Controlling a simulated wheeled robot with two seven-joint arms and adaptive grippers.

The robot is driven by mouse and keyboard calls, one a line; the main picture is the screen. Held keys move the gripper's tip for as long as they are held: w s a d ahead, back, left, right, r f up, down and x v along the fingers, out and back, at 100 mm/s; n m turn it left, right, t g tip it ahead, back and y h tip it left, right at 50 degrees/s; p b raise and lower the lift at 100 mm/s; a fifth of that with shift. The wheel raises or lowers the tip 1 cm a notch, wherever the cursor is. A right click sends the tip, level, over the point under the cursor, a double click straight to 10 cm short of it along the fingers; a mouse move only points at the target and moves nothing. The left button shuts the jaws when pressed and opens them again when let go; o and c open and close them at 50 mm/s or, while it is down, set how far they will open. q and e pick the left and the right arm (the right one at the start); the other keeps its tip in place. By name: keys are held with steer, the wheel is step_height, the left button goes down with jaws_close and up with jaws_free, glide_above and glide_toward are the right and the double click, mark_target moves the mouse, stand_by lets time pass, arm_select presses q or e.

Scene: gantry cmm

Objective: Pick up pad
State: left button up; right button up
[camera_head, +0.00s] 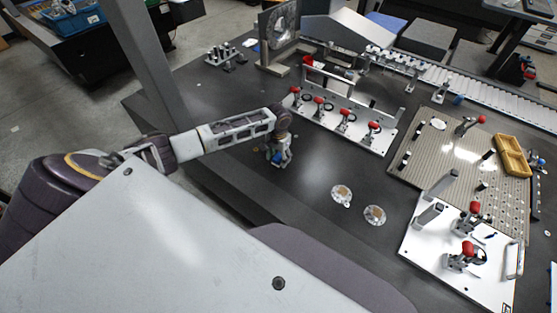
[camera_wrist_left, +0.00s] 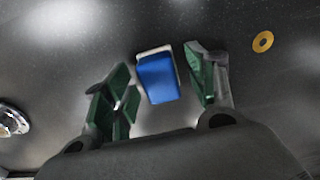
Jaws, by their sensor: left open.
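The pad is a small blue block with a pale edge, most likely the blue piece (camera_wrist_left: 158,78) between my left fingers in the left wrist view. In the head view a small blue patch (camera_head: 277,159) shows at the left gripper, partly hidden by it. My left gripper (camera_head: 281,153) points down over the dark table. In the left wrist view its green-lined fingers (camera_wrist_left: 157,92) are open, one on each side of the pad, with gaps visible. I cannot tell how far the fingertips are above the table. My right gripper is not in view.
A white fixture plate with red-handled clamps (camera_head: 345,118) stands behind the gripper. Two round metal discs (camera_head: 341,196) (camera_head: 375,215) lie to its right. A perforated plate (camera_head: 450,150) and a white clamp plate (camera_head: 440,255) are farther right. A brass ring (camera_wrist_left: 262,42) lies near the pad.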

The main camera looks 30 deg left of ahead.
mark_target(279, 157)
arm_select(q)
steer(key=c, duration=1.1)
steer(key=shift+r, duration=5)
steer(key=o, duration=0.3)
steer(key=shift+c, duration=0.9)
steer(key=shift+f, duration=0.1)
steer(key=shift+c, duration=0.2)
